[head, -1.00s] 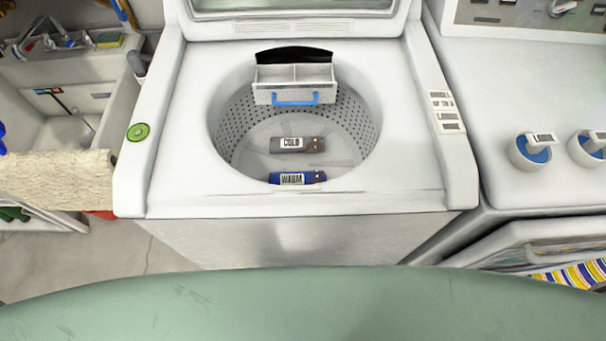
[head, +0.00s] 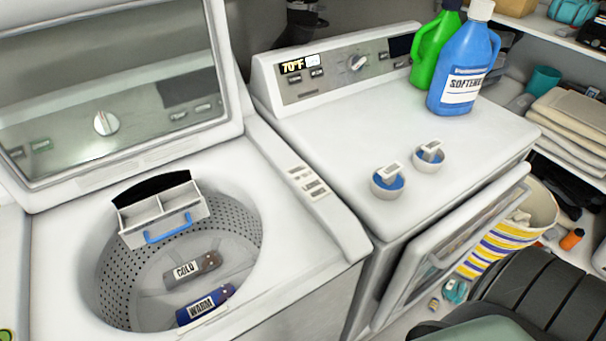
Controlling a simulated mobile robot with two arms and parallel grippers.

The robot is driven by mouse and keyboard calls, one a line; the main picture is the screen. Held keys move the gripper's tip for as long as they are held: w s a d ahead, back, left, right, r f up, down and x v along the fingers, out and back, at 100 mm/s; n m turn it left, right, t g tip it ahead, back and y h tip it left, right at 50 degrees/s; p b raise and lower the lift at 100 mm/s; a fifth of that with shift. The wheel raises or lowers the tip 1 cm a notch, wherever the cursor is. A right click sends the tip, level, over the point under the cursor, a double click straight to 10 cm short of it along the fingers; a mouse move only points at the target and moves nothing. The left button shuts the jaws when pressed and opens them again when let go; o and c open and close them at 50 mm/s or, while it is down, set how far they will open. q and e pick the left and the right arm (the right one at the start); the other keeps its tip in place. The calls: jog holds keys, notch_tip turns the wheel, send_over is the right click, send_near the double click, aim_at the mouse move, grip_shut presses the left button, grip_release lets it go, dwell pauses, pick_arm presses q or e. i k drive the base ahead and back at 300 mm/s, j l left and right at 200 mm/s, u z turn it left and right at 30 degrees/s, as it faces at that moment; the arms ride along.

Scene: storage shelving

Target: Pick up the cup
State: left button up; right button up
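Two small white cups stand on top of the right-hand machine, near its front left. The nearer cup (head: 388,190) and the farther cup (head: 430,162) each have blue inside and a white labelled piece sticking up. The label text is too small to read. A teal cup-like container (head: 543,79) stands on the shelf at the upper right. I cannot tell which of these the task names. Neither of my grippers is in view.
A blue softener jug (head: 464,65) and a green jug (head: 432,48) stand at the back right of the machine top. Left is an open washer (head: 290,228) with COLD and WARM items inside.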

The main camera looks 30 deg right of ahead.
aim_at(428, 158)
jog(key=j+z, duration=0.15)
jog(key=z, duration=0.3)
jog(key=k+z, duration=0.15)
jog(key=z, duration=0.25)
jog(key=k+j+z, duration=0.1)
jog(key=z, duration=0.35)
jog(key=k+z, duration=0.1)
jog(key=z, duration=0.35)
jog(key=i, duration=0.4)
